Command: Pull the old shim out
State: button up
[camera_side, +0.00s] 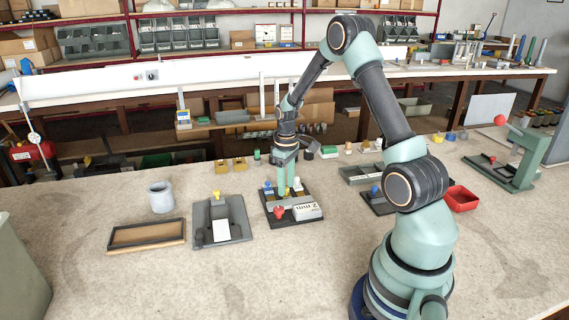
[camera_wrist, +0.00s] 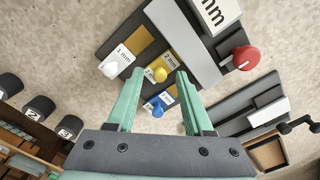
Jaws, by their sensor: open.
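A dark fixture (camera_side: 272,219) sits on the bench below my gripper, with a light grey bar (camera_wrist: 187,43) across it. A red knob (camera_side: 279,211) and a white block marked 2 mm (camera_side: 306,211) are at its front. In the wrist view, small labelled shims with a white knob (camera_wrist: 108,67), a yellow knob (camera_wrist: 160,73) and a blue knob (camera_wrist: 157,108) lie along the bar; which is the old one I cannot tell. My gripper (camera_wrist: 158,73) is open. The yellow and blue knobs appear between its fingers in that view; contact is not visible. It points down in the side view (camera_side: 289,191).
Left of the fixture are a grey holder with a white plate (camera_side: 221,230), a black-framed tray (camera_side: 147,235) and a cup (camera_side: 161,197). A red bin (camera_side: 461,198) and green press (camera_side: 522,160) stand right. Numbered posts (camera_wrist: 38,108) are behind. The front bench is clear.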

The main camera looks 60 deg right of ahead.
grip_shut()
jog(key=shift+w+d, duration=1.75)
grip_release()
notch_tip(320, 180, up, 12)
jog(key=shift+a+r, duration=0.1)
